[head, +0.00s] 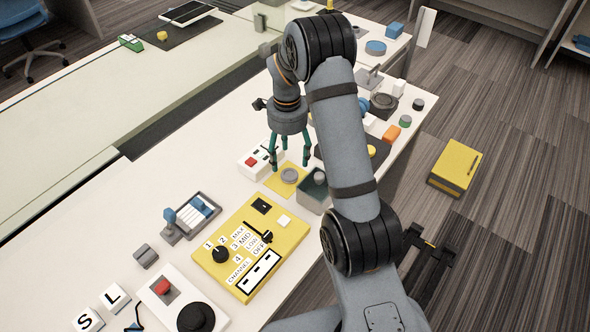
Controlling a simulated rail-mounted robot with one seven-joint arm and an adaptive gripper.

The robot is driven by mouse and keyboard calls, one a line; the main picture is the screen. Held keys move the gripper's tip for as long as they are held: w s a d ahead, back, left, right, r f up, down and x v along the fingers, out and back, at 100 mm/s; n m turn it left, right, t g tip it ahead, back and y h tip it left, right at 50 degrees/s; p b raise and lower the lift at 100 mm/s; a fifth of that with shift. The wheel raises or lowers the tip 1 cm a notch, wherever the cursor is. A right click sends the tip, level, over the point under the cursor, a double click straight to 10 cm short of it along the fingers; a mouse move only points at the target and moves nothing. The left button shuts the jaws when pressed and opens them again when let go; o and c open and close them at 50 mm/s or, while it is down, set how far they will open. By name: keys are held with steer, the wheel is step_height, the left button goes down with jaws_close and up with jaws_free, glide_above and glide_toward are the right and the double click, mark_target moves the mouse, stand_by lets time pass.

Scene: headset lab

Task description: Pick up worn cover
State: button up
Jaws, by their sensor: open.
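My gripper (290,158) points down over the worktable, with its teal fingers spread and nothing seen between them. Just below it and slightly nearer the camera, a yellow square pad (276,184) carries a small round greyish-yellow piece (289,175). A dark open box (313,193) stands just right of the pad, with a grey round knob-like piece (319,177) at its top. I cannot tell which of the round pieces is the worn cover. The fingertips look close above the pad; contact cannot be made out.
A yellow control panel (250,245) lies nearer, beside a grey tray (198,212). A yellow box (455,167) is on the floor.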

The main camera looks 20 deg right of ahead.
mark_target(287, 174)
steer(key=f, duration=0.2)
steer(key=f+p, duration=0.1)
steer(key=f, duration=0.4)
steer(key=shift+w+f, duration=0.35)
steer(key=shift+a, duration=0.1)
steer(key=c, duration=1)
